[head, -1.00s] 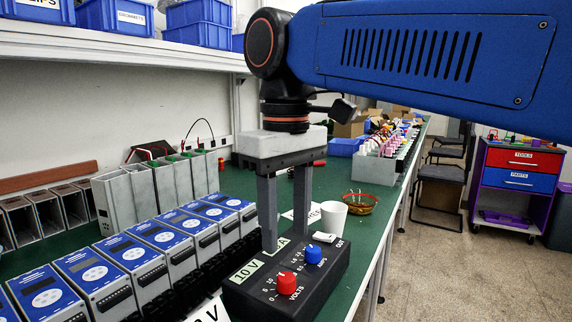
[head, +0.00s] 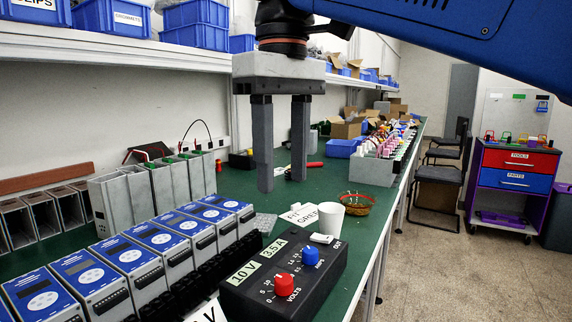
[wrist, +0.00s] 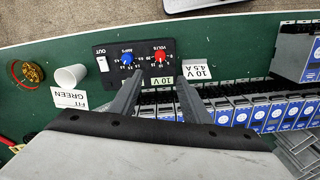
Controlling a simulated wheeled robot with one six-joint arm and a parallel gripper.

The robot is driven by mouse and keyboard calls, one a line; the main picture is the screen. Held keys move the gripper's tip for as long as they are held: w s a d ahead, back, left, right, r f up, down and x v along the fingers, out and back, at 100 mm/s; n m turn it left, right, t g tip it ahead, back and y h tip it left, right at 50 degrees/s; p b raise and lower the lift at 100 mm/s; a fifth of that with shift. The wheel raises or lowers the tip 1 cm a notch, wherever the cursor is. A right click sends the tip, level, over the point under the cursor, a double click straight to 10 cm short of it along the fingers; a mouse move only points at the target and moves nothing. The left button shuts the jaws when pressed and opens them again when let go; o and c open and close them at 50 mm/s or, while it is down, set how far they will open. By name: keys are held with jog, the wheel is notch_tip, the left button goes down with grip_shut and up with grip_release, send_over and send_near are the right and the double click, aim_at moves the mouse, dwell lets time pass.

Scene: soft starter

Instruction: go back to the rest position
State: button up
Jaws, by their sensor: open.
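My gripper (head: 281,180) is open and empty in the head view, its two fingers pointing down above the green bench (head: 236,184). It hangs behind and above the black power supply box (head: 280,283), which has a red volts knob (head: 284,285) and a blue amps knob (head: 311,256). Labels reading 10 V and 3.5 A lie on the box's top. In the wrist view the fingers (wrist: 158,98) reach toward the box (wrist: 133,62), with a gap between them. The fingertips are apart from the knobs in the head view.
A row of blue-faced soft starters (head: 132,256) stands along the left. A white cup (head: 331,217), a small basket (head: 357,204) and paper labels (head: 302,215) lie behind the box. A shelf (head: 80,42) with blue bins runs above. The right-hand floor (head: 450,270) is largely clear.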

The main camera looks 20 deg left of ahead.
jog(key=w+d+f+m+t, duration=0.1)
jog(key=w+d+f+m, duration=0.2)
jog(key=d, duration=0.6)
jog(key=w+d+f+m+y, duration=0.1)
jog(key=w+d+f, duration=0.4)
jog(key=d, duration=0.4)
jog(key=w+d+f+m+t, duration=0.1)
jog(key=w+d+f+m, duration=0.15)
jog(key=d+f, duration=0.45)
jog(key=s+d+f+m+t, duration=0.1)
jog(key=s+d+f+m, duration=0.1)
jog(key=d+f, duration=0.5)
jog(key=s+d+f+m+t, duration=0.1)
jog(key=s+d+f+m, duration=0.2)
jog(key=s+d+f, duration=0.2)
jog(key=s+d+f+m+h, duration=0.1)
jog(key=s+d+f+m, duration=0.1)
jog(key=d+f, duration=0.8)
jog(key=shift+s+d+f+t, duration=0.25)
jog(key=shift+s+d+t, duration=0.15)
jog(key=shift+s+d, duration=0.35)
jog(key=shift+m, duration=0.25)
